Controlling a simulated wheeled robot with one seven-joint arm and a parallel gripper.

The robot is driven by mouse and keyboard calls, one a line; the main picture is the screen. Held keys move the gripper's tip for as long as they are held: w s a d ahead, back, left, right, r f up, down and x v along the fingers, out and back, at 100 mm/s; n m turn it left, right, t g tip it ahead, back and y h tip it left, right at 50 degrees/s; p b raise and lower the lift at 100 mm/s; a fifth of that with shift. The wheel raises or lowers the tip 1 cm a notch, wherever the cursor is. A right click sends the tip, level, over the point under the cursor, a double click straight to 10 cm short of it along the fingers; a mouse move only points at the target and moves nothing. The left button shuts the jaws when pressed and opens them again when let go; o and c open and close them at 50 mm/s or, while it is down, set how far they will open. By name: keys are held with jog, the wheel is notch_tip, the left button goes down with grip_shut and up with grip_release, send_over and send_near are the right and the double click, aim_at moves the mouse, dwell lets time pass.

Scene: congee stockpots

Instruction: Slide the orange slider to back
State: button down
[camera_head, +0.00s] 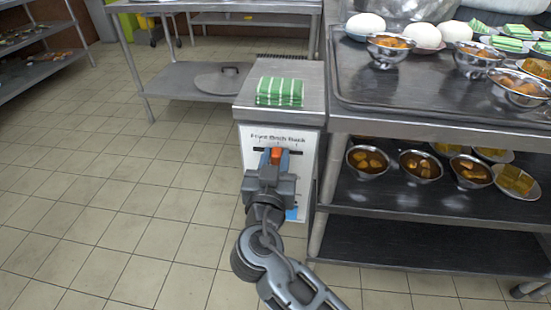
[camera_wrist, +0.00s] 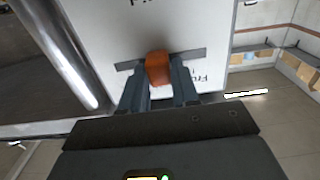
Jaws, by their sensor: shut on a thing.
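The orange slider (camera_head: 276,156) sits in a dark horizontal slot on the white front panel (camera_head: 250,150) of a metal-topped cabinet. The panel's printed words appear to read "Front", "Both", "Back" from left to right in the head view. The slider is near the middle of the slot, below the middle word. My gripper (camera_head: 274,163) is at the panel with a finger on each side of the slider, shut on it. The wrist view shows the orange slider (camera_wrist: 158,66) between the fingers of my gripper (camera_wrist: 158,84), with the lettering upside down. My gripper hides part of the lower panel.
A folded green striped cloth (camera_head: 279,92) lies on the cabinet top (camera_head: 315,85). To the right is a metal shelf table (camera_head: 360,125) with bowls of food. A table with a round lid (camera_head: 221,80) on its lower shelf stands behind. The tiled floor at left is clear.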

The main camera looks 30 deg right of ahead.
aim_at(300, 150)
jog(key=shift+s+d+b, duration=0.2)
jog(key=shift+s+d, duration=0.45)
jog(key=shift+d, duration=0.3)
jog(key=shift+s+d+b, duration=0.15)
jog(key=shift+s+d, duration=0.5)
jog(key=shift+d, duration=0.25)
jog(key=c, duration=0.9)
grip_release()
jog(key=shift+d, duration=0.1)
jog(key=v, duration=0.8)
